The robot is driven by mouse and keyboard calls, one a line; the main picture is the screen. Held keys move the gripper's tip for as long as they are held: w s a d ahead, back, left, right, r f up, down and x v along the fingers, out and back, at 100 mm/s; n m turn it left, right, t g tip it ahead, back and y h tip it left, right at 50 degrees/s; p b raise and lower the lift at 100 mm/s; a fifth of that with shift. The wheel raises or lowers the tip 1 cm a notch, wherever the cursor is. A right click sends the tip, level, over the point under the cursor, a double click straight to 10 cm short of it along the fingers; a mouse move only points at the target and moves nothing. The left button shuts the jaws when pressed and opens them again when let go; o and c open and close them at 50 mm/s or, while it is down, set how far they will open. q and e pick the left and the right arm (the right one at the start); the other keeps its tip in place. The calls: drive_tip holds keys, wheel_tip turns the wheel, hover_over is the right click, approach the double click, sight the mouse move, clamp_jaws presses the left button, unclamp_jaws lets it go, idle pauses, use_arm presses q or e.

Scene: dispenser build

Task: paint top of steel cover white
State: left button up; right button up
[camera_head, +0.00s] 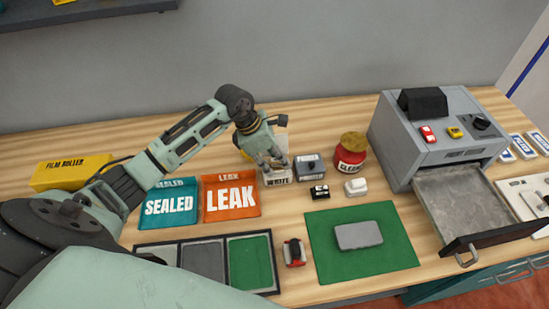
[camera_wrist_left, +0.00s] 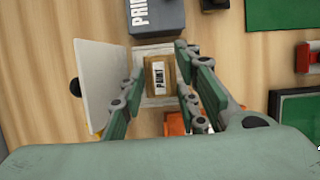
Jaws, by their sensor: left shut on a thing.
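The steel cover (camera_head: 358,235) is a grey rounded slab lying flat on a green mat (camera_head: 322,265). My left gripper (camera_head: 276,163) is above the box labelled WHITE (camera_head: 279,178). In the left wrist view a small tan block labelled PAINT (camera_wrist_left: 159,77) is between the fingers of my left gripper (camera_wrist_left: 160,85), which is shut on it. The white box (camera_wrist_left: 152,52) is beneath it, with a pale lid (camera_wrist_left: 96,85) standing open at its side. Whether the block touches the box is unclear. My right gripper is not in view.
A grey PRIMER box (camera_head: 309,167), red jar (camera_head: 350,157) and small black (camera_head: 319,192) and white (camera_head: 355,187) blocks stand near the WHITE box. SEALED (camera_head: 168,204) and LEAK (camera_head: 230,203) trays lie left. A grey machine (camera_head: 425,140) with an open drawer (camera_head: 480,203) stands right.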

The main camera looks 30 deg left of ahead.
sight(274, 159)
use_arm(q)
drive_tip(key=shift+r+p, duration=1.15)
drive_tip(key=shift+r, duration=0.95)
drive_tip(key=shift+r+p, duration=0.7)
drive_tip(key=shift+r, duration=0.7)
